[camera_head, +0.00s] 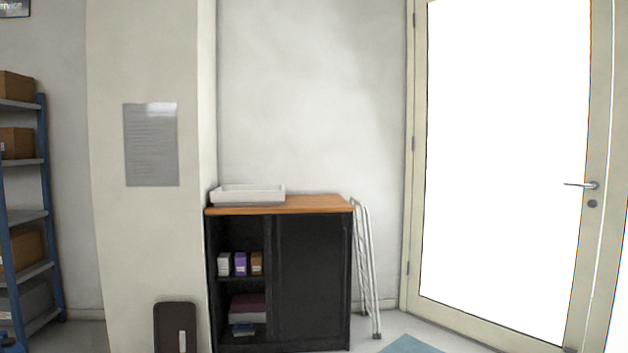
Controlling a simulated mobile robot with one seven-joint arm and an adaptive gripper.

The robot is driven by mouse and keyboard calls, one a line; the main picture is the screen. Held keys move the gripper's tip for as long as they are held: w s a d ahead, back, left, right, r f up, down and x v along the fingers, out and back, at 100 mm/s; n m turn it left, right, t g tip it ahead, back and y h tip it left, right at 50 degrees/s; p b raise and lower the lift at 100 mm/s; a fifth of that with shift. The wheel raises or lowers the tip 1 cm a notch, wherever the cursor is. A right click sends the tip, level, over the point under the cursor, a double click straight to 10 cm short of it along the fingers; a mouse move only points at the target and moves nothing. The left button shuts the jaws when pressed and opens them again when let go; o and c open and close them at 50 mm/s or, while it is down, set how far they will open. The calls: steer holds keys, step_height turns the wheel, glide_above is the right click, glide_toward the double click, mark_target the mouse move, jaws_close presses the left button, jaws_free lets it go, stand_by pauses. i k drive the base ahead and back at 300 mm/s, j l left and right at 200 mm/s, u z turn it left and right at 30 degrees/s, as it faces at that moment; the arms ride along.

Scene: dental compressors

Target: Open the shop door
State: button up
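The shop door (421,200) stands at the right of the head view. It has a cream frame around a large bright white glass pane, and it looks shut. A metal lever handle (581,185) sits on its right side, with a round lock (592,204) just below. Hinges show along the door's left edge. My gripper is not in view, so its place relative to the handle cannot be seen.
A black cabinet (312,285) with a wooden top stands left of the door, a white tray on it. A folded metal rack (366,270) leans beside it. A blue mat (410,345) lies before the door. Blue shelving (42,200) with boxes is far left.

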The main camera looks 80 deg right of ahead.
mark_target(513, 98)
steer(key=z, duration=3.75)
steer(key=i+z, duration=0.1)
steer(key=z, duration=0.3)
steer(key=i+z, duration=0.1)
steer(key=z, duration=0.25)
steer(key=i+j+z, duration=0.1)
steer(key=z, duration=0.3)
steer(key=i+j+z, duration=0.45)
steer(key=j, duration=0.2)
steer(key=i+j+z, duration=0.25)
steer(key=i+j, duration=0.15)
steer(key=j, duration=0.3)
steer(key=i+j+z, duration=0.15)
steer(key=j, duration=0.25)
steer(key=i+j, duration=0.1)
steer(key=j, duration=0.35)
steer(key=i+j, duration=0.15)
steer(key=j, duration=0.25)
steer(key=i+j, duration=0.15)
steer(key=j, duration=0.25)
steer(key=i+j, duration=0.15)
steer(key=j, duration=0.2)
steer(key=i+j+z, duration=0.1)
steer(key=j, duration=0.3)
steer(key=i, duration=0.05)
